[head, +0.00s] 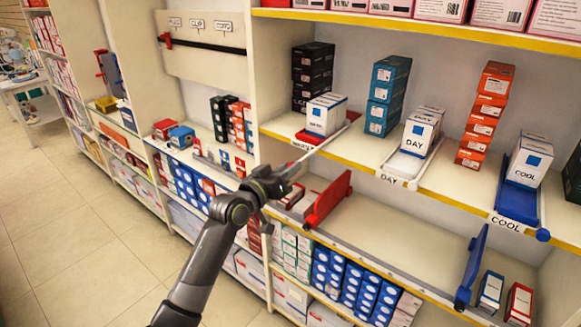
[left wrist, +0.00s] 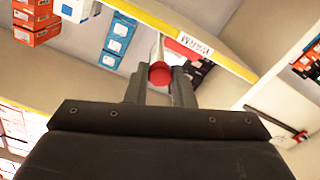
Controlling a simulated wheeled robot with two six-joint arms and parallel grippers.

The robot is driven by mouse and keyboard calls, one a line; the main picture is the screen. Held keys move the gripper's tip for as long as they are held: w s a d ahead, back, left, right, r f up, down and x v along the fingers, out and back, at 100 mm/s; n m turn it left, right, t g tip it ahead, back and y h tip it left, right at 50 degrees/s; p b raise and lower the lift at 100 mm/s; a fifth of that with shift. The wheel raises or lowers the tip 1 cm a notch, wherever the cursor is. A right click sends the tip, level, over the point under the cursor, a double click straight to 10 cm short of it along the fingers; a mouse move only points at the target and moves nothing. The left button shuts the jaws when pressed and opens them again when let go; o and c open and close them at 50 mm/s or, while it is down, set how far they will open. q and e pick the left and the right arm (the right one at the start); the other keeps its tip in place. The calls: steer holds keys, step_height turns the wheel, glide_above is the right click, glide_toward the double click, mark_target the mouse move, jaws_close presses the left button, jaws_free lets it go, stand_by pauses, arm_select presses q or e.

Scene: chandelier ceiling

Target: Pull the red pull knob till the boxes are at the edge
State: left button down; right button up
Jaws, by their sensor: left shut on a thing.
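The red pull knob (left wrist: 160,73) sits between the fingers of my left gripper (left wrist: 160,87) in the left wrist view. In the head view my left gripper (head: 291,184) is shut around the knob's end of a pale rod (head: 322,144), in front of the shelf, and hides the knob. The rod runs back beside the white boxes (head: 325,115) with blue squares. These boxes stand on a red tray (head: 308,138) close to the shelf's front edge, by the WARM label (left wrist: 194,43). My right gripper is not in view.
Dark boxes (head: 313,67) are stacked behind the white ones. DAY boxes (head: 421,131) and COOL boxes (head: 528,161) stand farther right on the same shelf. A red divider (head: 328,200) stands on the shelf below, near my gripper. The floor (head: 75,240) at left is clear.

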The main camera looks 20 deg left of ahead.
arm_select(q)
steer(key=v, duration=0.3)
steer(key=shift+s+a+p, duration=0.1)
steer(key=shift+s+p, duration=0.05)
steer(key=shift+p, duration=0.25)
steer(key=c, duration=1.7)
jaws_free()
steer(key=o, duration=0.5)
steer(key=shift+c, duration=0.2)
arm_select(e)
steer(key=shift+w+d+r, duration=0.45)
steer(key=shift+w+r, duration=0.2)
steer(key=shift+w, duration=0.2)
arm_select(q)
steer(key=shift+s, duration=0.15)
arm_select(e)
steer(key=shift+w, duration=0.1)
